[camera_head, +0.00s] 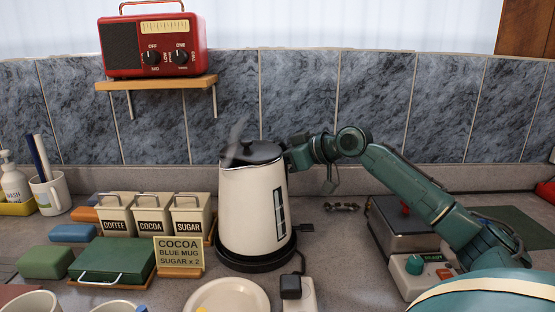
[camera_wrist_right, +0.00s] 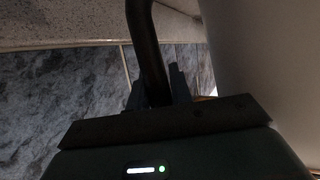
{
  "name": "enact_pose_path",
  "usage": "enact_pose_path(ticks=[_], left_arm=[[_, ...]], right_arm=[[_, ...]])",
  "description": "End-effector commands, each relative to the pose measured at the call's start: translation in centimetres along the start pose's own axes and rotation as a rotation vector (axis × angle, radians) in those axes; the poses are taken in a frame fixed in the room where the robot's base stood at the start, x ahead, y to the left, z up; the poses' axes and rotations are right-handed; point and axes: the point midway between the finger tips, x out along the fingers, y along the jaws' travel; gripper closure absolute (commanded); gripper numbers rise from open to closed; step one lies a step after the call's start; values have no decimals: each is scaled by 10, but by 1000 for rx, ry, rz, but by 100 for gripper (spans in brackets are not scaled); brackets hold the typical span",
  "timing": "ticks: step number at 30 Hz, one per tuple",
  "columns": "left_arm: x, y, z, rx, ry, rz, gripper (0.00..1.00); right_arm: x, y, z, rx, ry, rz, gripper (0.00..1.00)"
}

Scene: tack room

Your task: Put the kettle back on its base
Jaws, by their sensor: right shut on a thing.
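The cream kettle (camera_head: 250,205) with a black lid stands upright over its round black base (camera_head: 255,264) in the middle of the counter. Its bottom meets the base; I cannot tell if it is fully seated. Steam rises at its spout. My right gripper (camera_head: 297,156) is at the kettle's upper right side, mostly hidden by my arm. In the right wrist view, the gripper (camera_wrist_right: 158,92) is shut on the dark kettle handle (camera_wrist_right: 148,45). The pale kettle wall (camera_wrist_right: 265,60) is close at right. My left gripper is not in view.
Coffee, cocoa and sugar canisters (camera_head: 152,214) and a cocoa note (camera_head: 179,254) stand close left. A plate (camera_head: 227,297) and a power strip with a plug (camera_head: 291,287) are in front. A scale-like appliance (camera_head: 402,226) is right. A red radio (camera_head: 153,47) sits on the shelf above.

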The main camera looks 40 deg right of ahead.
Motion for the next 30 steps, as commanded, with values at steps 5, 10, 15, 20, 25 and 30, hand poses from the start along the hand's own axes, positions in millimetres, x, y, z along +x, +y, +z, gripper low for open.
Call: enact_pose_path(ticks=[5, 10, 15, 20, 25, 30], left_arm=[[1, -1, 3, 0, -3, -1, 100], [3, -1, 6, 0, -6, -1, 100], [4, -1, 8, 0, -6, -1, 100], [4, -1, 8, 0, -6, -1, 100], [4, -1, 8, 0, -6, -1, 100], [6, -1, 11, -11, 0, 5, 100]], right_arm=[[-1, 0, -2, 5, 15, 1, 100], [0, 0, 0, 5, 14, 1, 100], [2, 0, 4, 4, 12, 1, 100], [2, 0, 5, 3, 9, 0, 70], [5, -1, 12, -3, -10, -2, 70], [3, 0, 14, -2, -6, 1, 70]])
